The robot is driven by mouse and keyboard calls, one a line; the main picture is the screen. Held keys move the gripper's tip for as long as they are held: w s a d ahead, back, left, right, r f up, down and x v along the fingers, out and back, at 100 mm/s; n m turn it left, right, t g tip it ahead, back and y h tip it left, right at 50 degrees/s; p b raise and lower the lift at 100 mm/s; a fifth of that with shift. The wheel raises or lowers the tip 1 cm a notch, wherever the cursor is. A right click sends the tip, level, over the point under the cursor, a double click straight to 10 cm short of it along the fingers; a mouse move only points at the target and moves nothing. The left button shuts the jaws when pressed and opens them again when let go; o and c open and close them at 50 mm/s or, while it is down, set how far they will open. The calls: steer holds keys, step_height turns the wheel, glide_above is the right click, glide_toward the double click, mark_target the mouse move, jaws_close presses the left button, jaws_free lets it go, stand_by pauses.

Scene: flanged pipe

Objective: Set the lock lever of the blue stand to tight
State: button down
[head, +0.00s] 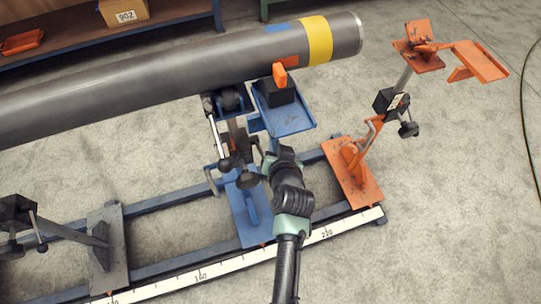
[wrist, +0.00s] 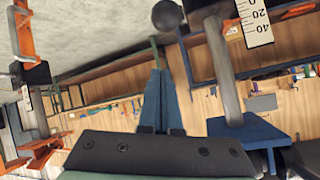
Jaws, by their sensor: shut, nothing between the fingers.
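The blue stand (head: 250,212) is on the floor rails under the pipe, with its base plate in plain view. A pale rod with a dark knob (head: 225,163) hangs at its upper left; I cannot tell for sure whether this is the lock lever, or how it is set. My gripper (head: 268,160) is beside the stand's upright on the right, and it hides part of it. In the wrist view, my gripper's fingers (wrist: 160,75) are shut and empty. A black ball knob (wrist: 168,15) shows beyond their tips, apart from them. A grey rod (wrist: 224,75) on a blue part stands to their right.
The grey pipe (head: 180,75) with a yellow band lies above the stand. A blue tray (head: 290,120) with a black block is close by my gripper. An orange stand (head: 355,170) is at the right. A scale strip (head: 330,232) runs along the front rail. Floor at the right front is clear.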

mark_target(261, 151)
steer(key=shift+s+a+f, duration=0.2)
steer(key=shift+s+f, duration=0.05)
steer(key=shift+f, duration=0.3)
steer(key=shift+s+a+f, duration=0.2)
steer(key=shift+f, duration=0.4)
steer(key=shift+s+a+f, duration=0.2)
steer(key=shift+s+f, duration=0.05)
steer(key=shift+f, duration=0.3)
